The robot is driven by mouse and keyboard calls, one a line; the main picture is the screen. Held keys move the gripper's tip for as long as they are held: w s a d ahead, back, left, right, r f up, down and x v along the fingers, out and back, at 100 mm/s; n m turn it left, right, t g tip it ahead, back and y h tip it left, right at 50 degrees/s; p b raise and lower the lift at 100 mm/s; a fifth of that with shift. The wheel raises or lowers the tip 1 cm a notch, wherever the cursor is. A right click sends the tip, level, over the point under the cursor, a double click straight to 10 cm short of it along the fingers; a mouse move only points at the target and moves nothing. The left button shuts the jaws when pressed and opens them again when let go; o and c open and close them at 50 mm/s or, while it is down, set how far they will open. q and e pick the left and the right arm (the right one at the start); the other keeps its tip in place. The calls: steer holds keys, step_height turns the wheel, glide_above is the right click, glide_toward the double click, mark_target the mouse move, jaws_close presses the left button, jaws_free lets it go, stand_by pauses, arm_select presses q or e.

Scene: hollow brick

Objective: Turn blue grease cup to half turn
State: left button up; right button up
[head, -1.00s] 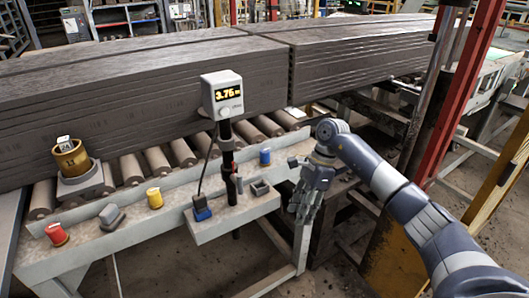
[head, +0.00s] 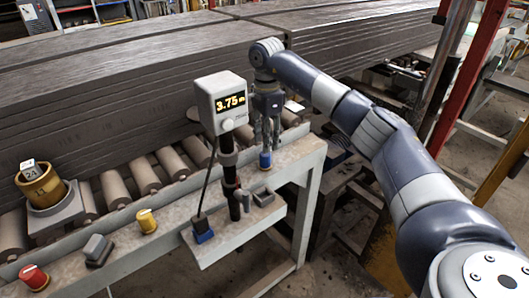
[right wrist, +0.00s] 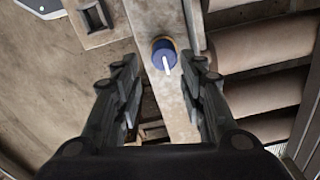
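The blue grease cup (head: 265,160) stands upright near the right end of the grey ledge. In the right wrist view it shows from above as a blue round cap (right wrist: 164,54) with a white mark on it. My right gripper (head: 266,143) points down just above the cup. In the right wrist view my right gripper (right wrist: 164,80) has its two fingers spread wide, and the cup lies beyond and between the tips, apart from both. My left gripper is not in view.
A post with a display (head: 222,103) reading 3.75 stands left of my gripper. A yellow cup (head: 146,221), a red cup (head: 34,277) and a grey block (head: 97,249) sit along the ledge. Rollers (head: 178,167) and stacked slabs (head: 110,100) lie behind.

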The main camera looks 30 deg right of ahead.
mark_target(265, 155)
steer(key=f, duration=0.3)
steer(key=shift+w+f+p, duration=0.25)
steer(key=shift+f+p, duration=0.1)
steer(key=shift+p, duration=0.05)
step_height(265, 155, down, 4)
steer(key=shift+r+p, duration=0.2)
steer(key=shift+p, duration=0.2)
steer(key=shift+w, duration=0.15)
steer(key=c, duration=0.8)
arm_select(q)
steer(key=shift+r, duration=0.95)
